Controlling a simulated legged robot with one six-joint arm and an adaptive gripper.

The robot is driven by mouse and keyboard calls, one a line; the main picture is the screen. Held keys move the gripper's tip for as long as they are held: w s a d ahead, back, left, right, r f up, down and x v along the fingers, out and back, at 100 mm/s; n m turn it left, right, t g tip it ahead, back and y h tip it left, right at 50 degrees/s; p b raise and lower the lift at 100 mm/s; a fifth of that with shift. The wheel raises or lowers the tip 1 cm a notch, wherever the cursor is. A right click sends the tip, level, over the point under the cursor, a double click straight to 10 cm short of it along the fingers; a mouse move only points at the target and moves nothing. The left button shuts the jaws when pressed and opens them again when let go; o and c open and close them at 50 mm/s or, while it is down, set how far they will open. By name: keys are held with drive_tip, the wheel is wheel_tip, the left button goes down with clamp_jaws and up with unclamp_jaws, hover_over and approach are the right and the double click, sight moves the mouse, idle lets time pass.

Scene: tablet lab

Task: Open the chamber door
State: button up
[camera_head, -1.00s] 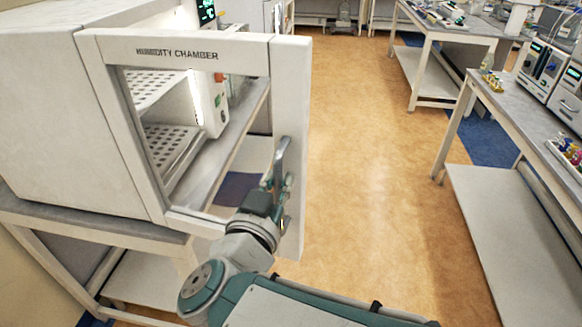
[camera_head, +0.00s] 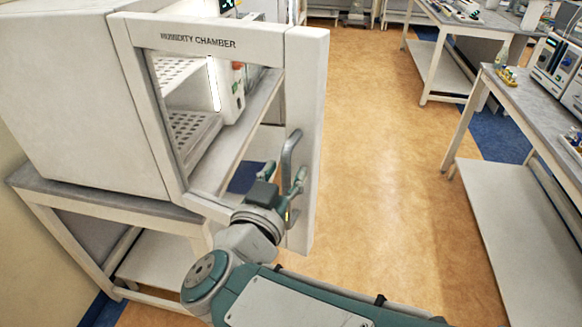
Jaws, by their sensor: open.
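The humidity chamber (camera_head: 75,90) is a white box standing on a bench at the left. Its white-framed door (camera_head: 308,90), lettered "HUMIDITY CHAMBER", stands swung out from the box, with perforated shelves showing through its window. The grey bar handle (camera_head: 289,152) is upright near the door's free right edge. My gripper (camera_head: 297,188) is open at the lower part of the handle. Its fingers overlap the handle in this view, and I cannot tell whether they touch it. My wrist hides the door's lower edge.
The grey bench (camera_head: 95,200) bears the chamber. A control panel (camera_head: 237,90) shows through the door window. The tan floor (camera_head: 385,190) to the right of the door is clear. A bench (camera_head: 530,110) with instruments stands at the far right.

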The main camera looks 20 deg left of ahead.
drive_tip(key=s+d, duration=0.1)
drive_tip(key=s, duration=1.1)
drive_tip(key=shift+f, duration=0.15)
idle(0.5)
